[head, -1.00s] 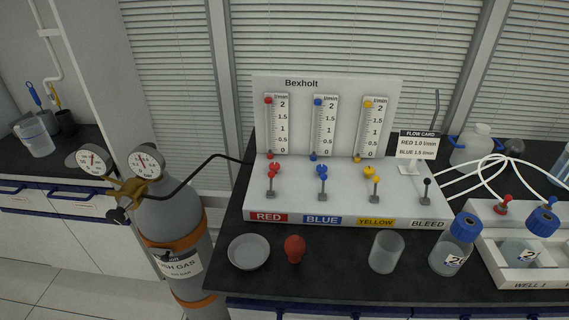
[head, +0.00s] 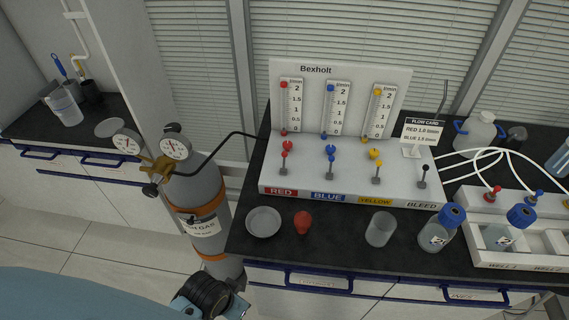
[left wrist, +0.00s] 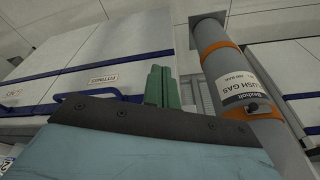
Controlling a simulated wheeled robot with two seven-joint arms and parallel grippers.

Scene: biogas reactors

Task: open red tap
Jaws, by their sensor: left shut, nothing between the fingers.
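The red tap (head: 286,150) stands on the white Bexholt panel, at the left of a row of coloured taps, behind the RED label (head: 281,192). In the head view my left arm comes in at the bottom left, below the bench top. My right gripper is not in view.
The flush gas cylinder (head: 200,205) with gauges stands left of the bench; it also shows in the left wrist view (left wrist: 238,80). A grey dish (head: 263,222), red bulb (head: 303,222), clear beaker (head: 380,229) and blue-capped bottle (head: 437,233) line the bench front.

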